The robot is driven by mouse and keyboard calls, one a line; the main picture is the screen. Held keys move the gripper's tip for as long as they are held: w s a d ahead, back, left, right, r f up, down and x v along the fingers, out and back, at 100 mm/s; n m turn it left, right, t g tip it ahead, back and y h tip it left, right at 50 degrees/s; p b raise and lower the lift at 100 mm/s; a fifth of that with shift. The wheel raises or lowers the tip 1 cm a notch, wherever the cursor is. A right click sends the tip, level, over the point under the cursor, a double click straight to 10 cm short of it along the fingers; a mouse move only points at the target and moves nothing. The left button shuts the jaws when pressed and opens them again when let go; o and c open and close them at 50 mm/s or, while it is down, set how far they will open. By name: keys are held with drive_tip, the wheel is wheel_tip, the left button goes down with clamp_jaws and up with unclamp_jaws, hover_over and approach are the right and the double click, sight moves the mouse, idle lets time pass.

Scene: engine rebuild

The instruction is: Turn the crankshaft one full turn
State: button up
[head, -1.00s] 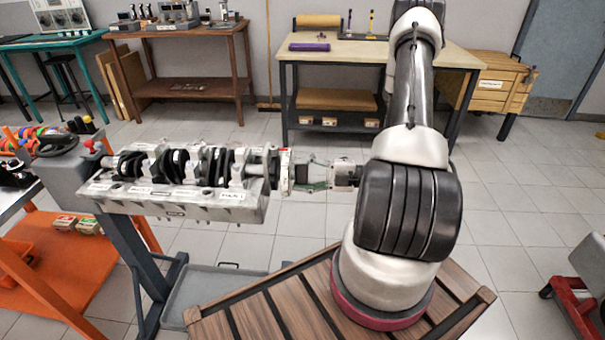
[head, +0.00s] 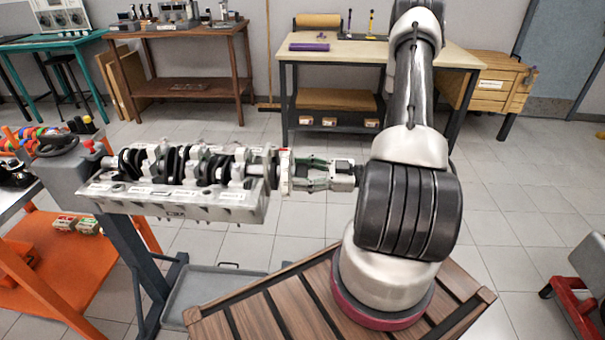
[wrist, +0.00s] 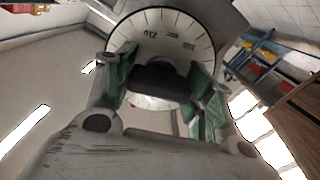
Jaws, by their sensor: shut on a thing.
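The engine block (head: 180,206) is held on a stand at the left of the head view. The crankshaft (head: 190,165) lies along its top, with dark counterweights showing between the pale bearing caps. At its right end is a pale disc (head: 286,172), seen edge-on. My gripper (head: 304,173) reaches this end from the right. In the wrist view the round marked disc (wrist: 190,42) faces me, with tick lines and lettering near its rim. My gripper (wrist: 160,85) is shut on the dark block-like crankshaft end (wrist: 158,80), its green-padded fingers on either side. The shaft behind the disc is hidden there.
A grey tray (head: 208,308) lies under the block. My arm stands over a slatted wooden platform (head: 255,318). An orange cart (head: 60,270) is at left, a workbench (head: 375,55) behind, a red-framed item (head: 575,300) at right. The tiled floor between is open.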

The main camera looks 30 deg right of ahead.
drive_tip(key=shift+m, duration=1)
drive_tip(key=o, duration=1)
drive_tip(key=shift+o, duration=0.2)
